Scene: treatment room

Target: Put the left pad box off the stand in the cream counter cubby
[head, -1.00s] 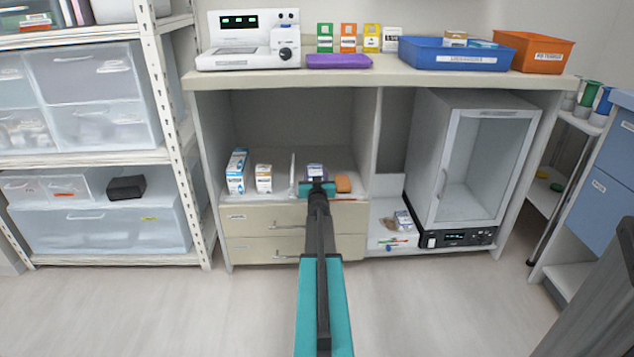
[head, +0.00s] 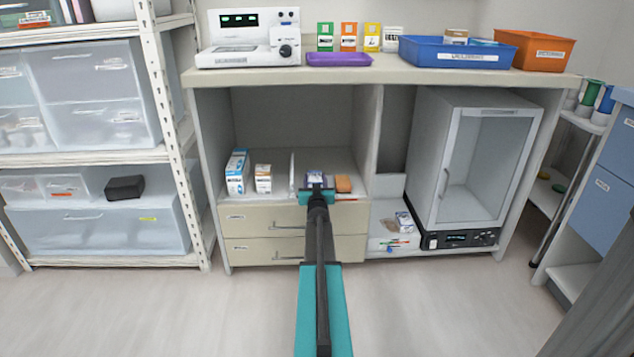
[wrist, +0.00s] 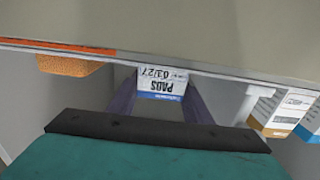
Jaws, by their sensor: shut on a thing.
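The pad box (head: 314,180) is a small white and blue box inside the cream counter's left cubby (head: 270,130). My gripper (head: 316,194) reaches in from the front and is shut on it. In the wrist view the pad box (wrist: 162,84) shows an upside-down "PADS 03/27" label between the two dark fingers of my gripper (wrist: 160,95). The gripper body hides the box's lower part in the head view. I cannot tell whether the box touches the cubby floor.
A thin white upright divider (head: 292,174) stands left of the box, with two blue-white and orange-white cartons (head: 263,179) beyond it. An orange block (head: 343,184) sits close on the right. Drawers (head: 260,218) lie below. The cubby is clear above and behind.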

